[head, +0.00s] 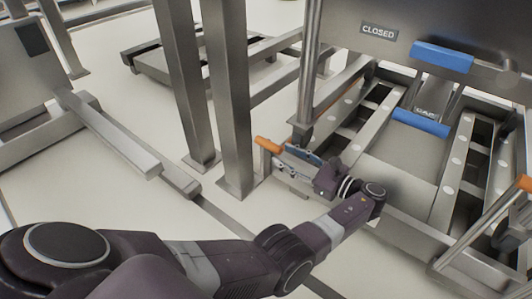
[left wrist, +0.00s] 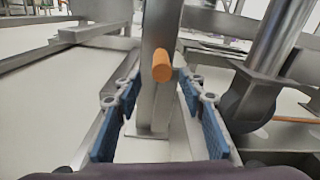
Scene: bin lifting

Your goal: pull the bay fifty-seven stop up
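An orange-tipped handle (head: 268,145) sticks out at the near left corner of the bay's metal frame; I take it for the stop, though no number fifty-seven is readable. In the left wrist view its round orange end (left wrist: 162,66) faces me, in front of a grey post. My left gripper (head: 302,158) is by that corner, to the right of the orange end in the head view. In the left wrist view, the left gripper (left wrist: 160,92) is open, its blue-padded fingers on either side of the handle's line with a gap. My right gripper is out of view.
A grey bin with a "CLOSED" plate (head: 379,31) and blue grips (head: 442,56) stands above the bay frame (head: 405,225). A second orange handle (head: 525,183) is at the right edge. Steel posts (head: 232,100) rise left of my gripper. Pale floor (head: 130,205) is open at left.

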